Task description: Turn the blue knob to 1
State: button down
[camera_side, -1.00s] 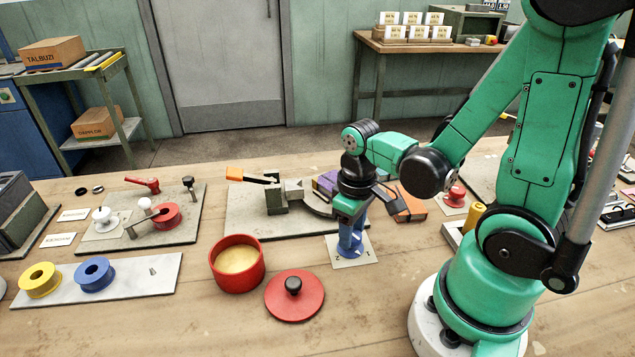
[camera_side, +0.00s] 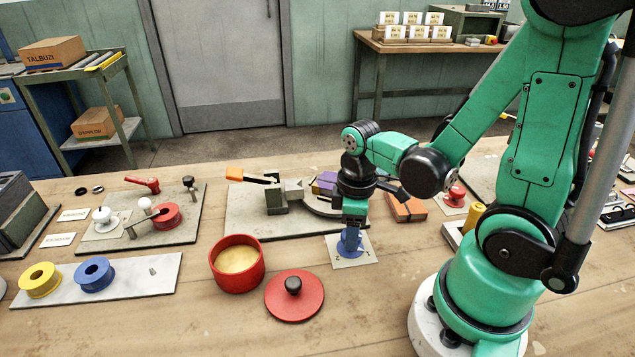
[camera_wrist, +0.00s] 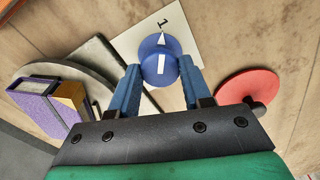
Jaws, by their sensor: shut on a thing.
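The blue knob (camera_side: 349,247) stands on a pale square plate (camera_side: 362,260) on the bench, in front of my arm. In the wrist view, the round top of the blue knob (camera_wrist: 154,75) carries a white pointer mark. The arrow end of the mark points towards the figure 1 printed on the plate (camera_wrist: 185,15). My gripper (camera_side: 352,233) points down over the knob, and its blue fingers lie on either side of it. The fingers are shut on the knob.
A red pot (camera_side: 237,278) and its red lid (camera_side: 294,296) with a black handle stand left of the plate. A grey board (camera_side: 245,225) with a lever and a purple block (camera_side: 326,182) lies behind. An orange box (camera_side: 405,209) is behind right.

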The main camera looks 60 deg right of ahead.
jog(key=shift+c, duration=2)
grip_release()
jog(key=shift+r, duration=0.1)
jog(key=shift+r, duration=2.75)
